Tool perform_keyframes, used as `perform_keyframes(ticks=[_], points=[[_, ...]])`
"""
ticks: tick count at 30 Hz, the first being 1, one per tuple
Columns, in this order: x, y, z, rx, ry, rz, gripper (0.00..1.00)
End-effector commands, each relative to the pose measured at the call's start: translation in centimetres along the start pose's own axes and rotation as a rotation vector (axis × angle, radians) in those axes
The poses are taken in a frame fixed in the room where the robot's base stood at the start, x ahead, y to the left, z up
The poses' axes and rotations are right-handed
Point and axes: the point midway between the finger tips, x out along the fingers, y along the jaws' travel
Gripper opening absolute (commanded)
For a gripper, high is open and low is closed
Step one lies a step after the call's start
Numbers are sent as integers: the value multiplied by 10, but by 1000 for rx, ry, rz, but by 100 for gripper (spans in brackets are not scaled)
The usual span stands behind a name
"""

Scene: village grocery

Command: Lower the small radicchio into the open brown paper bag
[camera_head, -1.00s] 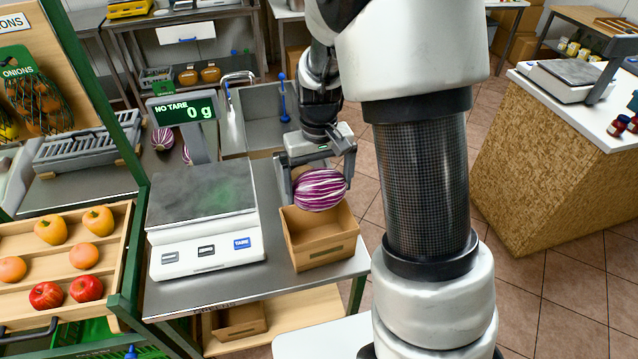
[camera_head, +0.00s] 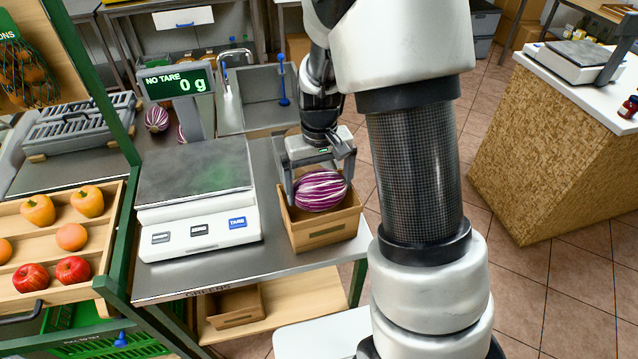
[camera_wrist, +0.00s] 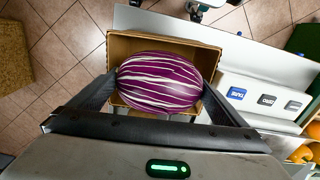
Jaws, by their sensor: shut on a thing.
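The radicchio (camera_head: 320,191) is purple with white stripes. My gripper (camera_head: 321,184) is shut on it, one finger on each side, and it also shows in the wrist view (camera_wrist: 160,82). The open brown paper bag (camera_head: 318,237) stands on the steel counter to the right of the scale. In the wrist view the bag's rim (camera_wrist: 165,40) shows around the radicchio. I cannot tell whether the radicchio touches the bag's bottom.
A scale (camera_head: 198,232) reading 0 g stands close to the bag's left. A sink (camera_head: 262,100) lies behind. Crates of fruit (camera_head: 60,290) are at the left. The counter's right edge is close to the bag, with open floor beyond.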

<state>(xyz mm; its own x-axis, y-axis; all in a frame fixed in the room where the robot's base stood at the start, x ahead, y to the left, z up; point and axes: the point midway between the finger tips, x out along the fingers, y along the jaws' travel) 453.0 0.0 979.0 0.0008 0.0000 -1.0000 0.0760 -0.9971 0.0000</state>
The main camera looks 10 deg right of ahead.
Motion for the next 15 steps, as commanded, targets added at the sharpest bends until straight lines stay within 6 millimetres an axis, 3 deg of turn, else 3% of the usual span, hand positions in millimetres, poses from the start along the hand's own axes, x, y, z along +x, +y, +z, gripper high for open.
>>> perform_keyframes(ticks=[15], points=[[50, 0, 0, 0, 0, 0, 61]])
